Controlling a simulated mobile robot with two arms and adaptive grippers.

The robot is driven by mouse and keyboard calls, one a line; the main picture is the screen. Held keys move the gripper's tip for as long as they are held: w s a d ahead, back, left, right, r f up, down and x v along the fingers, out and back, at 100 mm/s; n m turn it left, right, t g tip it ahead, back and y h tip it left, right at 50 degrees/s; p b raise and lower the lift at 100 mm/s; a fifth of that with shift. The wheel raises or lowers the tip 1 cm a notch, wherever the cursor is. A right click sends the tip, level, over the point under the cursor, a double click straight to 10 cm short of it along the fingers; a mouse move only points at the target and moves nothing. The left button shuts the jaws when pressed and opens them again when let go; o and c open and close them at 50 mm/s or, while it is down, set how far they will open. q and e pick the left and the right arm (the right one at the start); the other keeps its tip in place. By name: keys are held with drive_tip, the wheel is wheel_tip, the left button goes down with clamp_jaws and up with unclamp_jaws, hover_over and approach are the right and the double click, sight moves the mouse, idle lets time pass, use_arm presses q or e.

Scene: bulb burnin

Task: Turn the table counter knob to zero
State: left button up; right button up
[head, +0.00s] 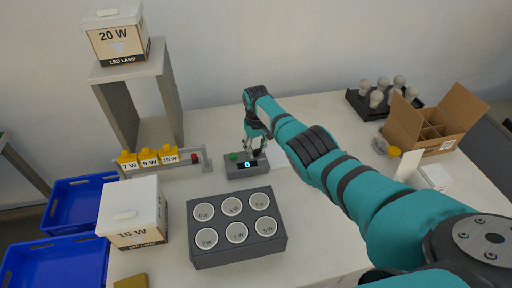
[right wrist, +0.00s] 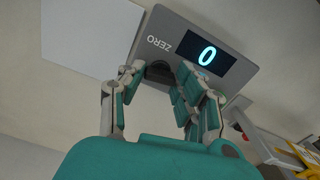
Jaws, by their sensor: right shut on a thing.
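The table counter (head: 240,172) is a small grey box on the table behind the dark bulb block. Its display (right wrist: 207,55) shows a cyan 0 in both views, and the word ZERO is printed beside it in the right wrist view. The dark knob (right wrist: 159,72) sits on its top, partly hidden between the fingers. My right gripper (head: 257,149) reaches down to the counter and is shut on the knob; its teal fingers (right wrist: 165,84) stand on either side of it in the right wrist view. My left gripper is not in view.
The dark block with several round sockets (head: 237,258) stands in front of the counter. A white 15 W box (head: 130,212) and a rack with yellow W labels (head: 150,158) are to the left. An open carton (head: 442,128) and bulb tray (head: 368,106) stand at right.

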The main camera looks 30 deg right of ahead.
sight(257, 150)
drive_tip(key=shift+w+r+m, duration=0.1)
drive_tip(key=shift+r+m, duration=0.05)
drive_tip(key=shift+m, duration=0.75)
drive_tip(key=o, duration=1.1)
drive_tip(key=shift+c, duration=0.2)
drive_tip(key=shift+o, duration=0.4)
wheel_tip(257, 150, up, 12)
drive_tip(key=shift+d, duration=0.1)
